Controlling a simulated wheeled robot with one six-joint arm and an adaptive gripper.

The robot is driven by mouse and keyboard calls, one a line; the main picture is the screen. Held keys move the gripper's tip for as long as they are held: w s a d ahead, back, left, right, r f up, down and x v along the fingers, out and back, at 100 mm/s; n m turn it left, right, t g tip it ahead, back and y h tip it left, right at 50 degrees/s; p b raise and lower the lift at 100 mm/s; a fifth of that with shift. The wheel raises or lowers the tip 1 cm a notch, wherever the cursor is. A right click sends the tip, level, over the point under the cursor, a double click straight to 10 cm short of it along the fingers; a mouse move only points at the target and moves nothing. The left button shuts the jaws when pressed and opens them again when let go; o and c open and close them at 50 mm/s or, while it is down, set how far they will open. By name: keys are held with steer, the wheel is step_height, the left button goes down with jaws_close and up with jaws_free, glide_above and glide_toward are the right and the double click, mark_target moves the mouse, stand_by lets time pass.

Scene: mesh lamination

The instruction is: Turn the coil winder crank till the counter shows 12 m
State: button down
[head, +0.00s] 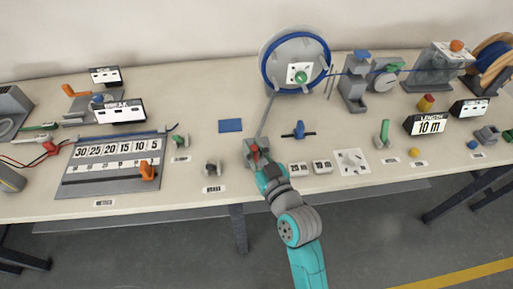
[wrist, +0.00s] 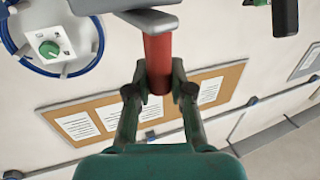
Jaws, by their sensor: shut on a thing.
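The coil winder (head: 297,64) is a large grey wheel with blue cable around its rim and a green centre knob. It stands at the back of the bench, and part of it shows at the upper left of the wrist view (wrist: 50,45). The length counter (head: 430,124) reads 10 m. My gripper (head: 260,158) is in front of the winder, near the bench's front. In the wrist view its two fingers (wrist: 160,90) are shut around the red crank handle (wrist: 158,55). A grey crank part (wrist: 148,18) sits at the handle's upper end.
Blue cable runs right from the winder past a grey guide (head: 353,88) to a spool (head: 490,60). A blue-handled clamp (head: 299,131), number blocks (head: 320,167) and a white card (head: 352,162) lie right of my gripper. A numbered board (head: 115,165) lies left.

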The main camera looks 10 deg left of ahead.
steer(key=shift+w+a+f+m+t+h, duration=0.1)
steer(key=shift+w+a+m+t+h, duration=0.45)
steer(key=shift+m+h, duration=1.8)
steer(key=shift+w+a+r+m+t+h, duration=0.15)
steer(key=shift+a+m+h, duration=1)
steer(key=shift+h, duration=2.1)
steer(key=shift+w+a+f+m+t+h, duration=0.15)
steer(key=shift+w+a+m+t+h, duration=0.25)
steer(key=shift+m+h, duration=2.05)
steer(key=shift+n+h, duration=0.25)
steer(key=shift+h, duration=0.3)
steer(key=c, duration=1)
jaws_free()
steer(key=shift+a, duration=0.1)
steer(key=v, duration=1.2)
